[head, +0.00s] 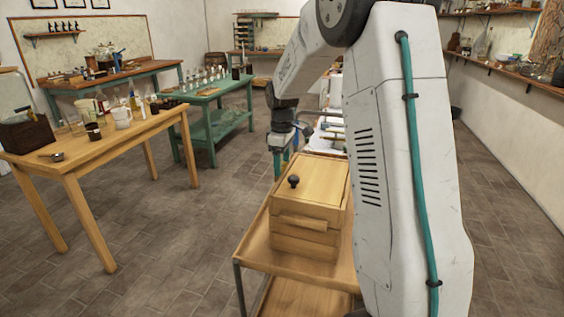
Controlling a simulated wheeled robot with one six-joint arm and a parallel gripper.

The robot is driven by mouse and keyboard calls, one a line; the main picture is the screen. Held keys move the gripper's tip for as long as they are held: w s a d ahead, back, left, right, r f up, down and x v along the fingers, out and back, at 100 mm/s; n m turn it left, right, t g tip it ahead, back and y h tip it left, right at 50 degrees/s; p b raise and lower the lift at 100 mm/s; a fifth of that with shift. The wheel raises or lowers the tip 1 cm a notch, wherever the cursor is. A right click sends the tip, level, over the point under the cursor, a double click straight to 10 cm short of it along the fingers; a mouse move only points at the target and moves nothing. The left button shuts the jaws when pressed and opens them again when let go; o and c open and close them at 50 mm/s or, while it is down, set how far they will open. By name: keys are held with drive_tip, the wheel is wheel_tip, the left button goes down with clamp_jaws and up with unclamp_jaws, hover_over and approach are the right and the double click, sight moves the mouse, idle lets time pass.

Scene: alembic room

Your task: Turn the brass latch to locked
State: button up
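No brass latch can be made out in the head view. A pale wooden box (305,243) with a black knob (294,181) on its top stands on a wooden cart (262,255). A horizontal wooden bar runs across the box's near face. My gripper (280,163) points down just beyond the box's far left side, above or behind the cart. It is small and partly hidden, so its opening and any contact are unclear. My white arm covers the cart's right side and part of the area behind the box.
A wooden table (125,140) with a dark crate, white mug and bottles stands at left. A green table (205,98) with bottles stands behind it. Shelves line the right wall. Stone-tiled floor (160,230) is clear between the left table and the cart.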

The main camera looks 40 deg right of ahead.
drive_tip(key=shift+m, duration=0.4)
drive_tip(key=m, duration=0.3)
drive_tip(key=shift+m, duration=0.4)
drive_tip(key=m, duration=1.3)
drive_tip(key=shift+a+m, duration=0.1)
drive_tip(key=shift+m, duration=0.2)
drive_tip(key=o, duration=1)
